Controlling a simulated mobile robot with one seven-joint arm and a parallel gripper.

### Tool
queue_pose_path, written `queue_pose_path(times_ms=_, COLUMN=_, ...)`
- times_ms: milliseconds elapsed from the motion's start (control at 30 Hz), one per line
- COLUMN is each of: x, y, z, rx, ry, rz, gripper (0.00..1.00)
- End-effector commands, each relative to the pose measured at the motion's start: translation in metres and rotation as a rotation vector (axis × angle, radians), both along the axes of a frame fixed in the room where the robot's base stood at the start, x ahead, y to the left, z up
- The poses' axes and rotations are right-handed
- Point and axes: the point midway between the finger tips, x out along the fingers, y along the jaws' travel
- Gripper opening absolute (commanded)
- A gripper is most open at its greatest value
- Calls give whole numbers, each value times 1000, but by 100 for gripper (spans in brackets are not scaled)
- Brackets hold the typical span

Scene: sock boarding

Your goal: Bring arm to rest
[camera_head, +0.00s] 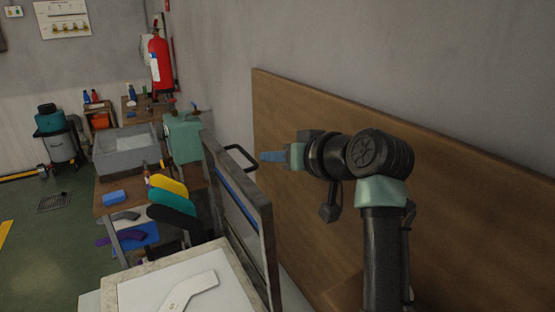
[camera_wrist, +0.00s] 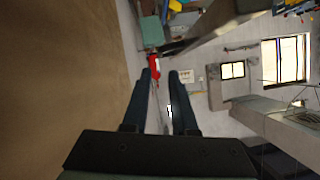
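My arm is raised at the right of the head view, in front of a brown wooden panel. My gripper (camera_head: 268,157) points left there, with its blue fingertips close to a black handle (camera_head: 240,158) on an upright grey-framed panel (camera_head: 240,200); I cannot tell from this view whether they touch. In the wrist view my gripper (camera_wrist: 161,76) has its two dark fingers apart, with nothing between them. The far wall and a red fire extinguisher (camera_wrist: 154,66) show beyond the fingertips.
The brown wooden panel (camera_head: 330,110) stands close behind my arm. A pale press bed (camera_head: 190,280) with a white sock-shaped board (camera_head: 190,292) is at the front. Yellow and teal boards (camera_head: 172,200), a grey bin (camera_head: 128,150) and workbenches stand to the left. Green floor (camera_head: 40,240) is open at far left.

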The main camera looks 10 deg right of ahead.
Motion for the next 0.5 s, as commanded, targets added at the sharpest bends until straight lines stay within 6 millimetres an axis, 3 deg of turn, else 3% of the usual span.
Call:
queue_pose_path(times_ms=333, x=0, y=3, z=3, rx=-4, ry=-13, rz=-4, gripper=26)
queue_pose_path(times_ms=500, x=-2, y=28, z=37, rx=-46, ry=-163, rz=-53, gripper=26)
